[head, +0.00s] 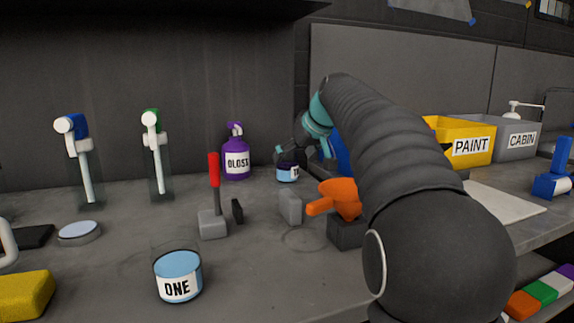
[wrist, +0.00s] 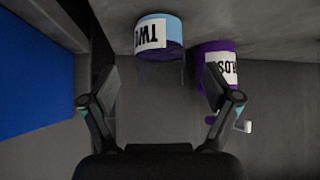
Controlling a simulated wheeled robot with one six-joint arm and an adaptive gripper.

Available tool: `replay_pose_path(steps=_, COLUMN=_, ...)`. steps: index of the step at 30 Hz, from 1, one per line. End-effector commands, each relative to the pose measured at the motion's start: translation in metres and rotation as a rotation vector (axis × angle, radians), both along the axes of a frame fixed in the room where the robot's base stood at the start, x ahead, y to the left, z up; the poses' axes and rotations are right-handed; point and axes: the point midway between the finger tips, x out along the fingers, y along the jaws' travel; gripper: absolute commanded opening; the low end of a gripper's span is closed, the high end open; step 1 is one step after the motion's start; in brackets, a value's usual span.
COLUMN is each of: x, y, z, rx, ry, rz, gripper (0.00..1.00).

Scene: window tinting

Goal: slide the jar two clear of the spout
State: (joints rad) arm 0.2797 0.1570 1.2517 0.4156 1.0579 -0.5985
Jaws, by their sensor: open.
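My gripper (wrist: 161,78) is open and empty there, and I see no contact with the jar. An orange funnel-like piece with a spout (head: 320,206) sits on a dark block, nearer the front. A faint ring mark lies on the bench below this spout, with no jar on it.
A purple bottle (head: 236,160) stands left of jar two; it is close to one finger in the wrist view (wrist: 222,60). A grey block (head: 290,207) and a red-handled lever (head: 214,185) stand in front. Jar one (head: 178,276) is at the front left.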

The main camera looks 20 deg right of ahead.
Motion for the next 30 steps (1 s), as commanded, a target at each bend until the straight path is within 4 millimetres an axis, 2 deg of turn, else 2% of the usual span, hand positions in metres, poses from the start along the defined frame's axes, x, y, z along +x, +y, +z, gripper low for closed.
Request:
replay_pose_path(steps=3, x=-0.015, y=-0.004, z=0.016, rx=-0.001, ry=-0.002, rz=-0.001, gripper=0.88)
replay_pose_path(steps=10, x=-0.032, y=-0.008, z=0.033, rx=-0.001, ry=0.000, rz=-0.001, gripper=0.88)
replay_pose_path(steps=30, x=-0.035, y=-0.010, z=0.035, rx=-0.001, ry=0.000, rz=-0.002, gripper=0.88)
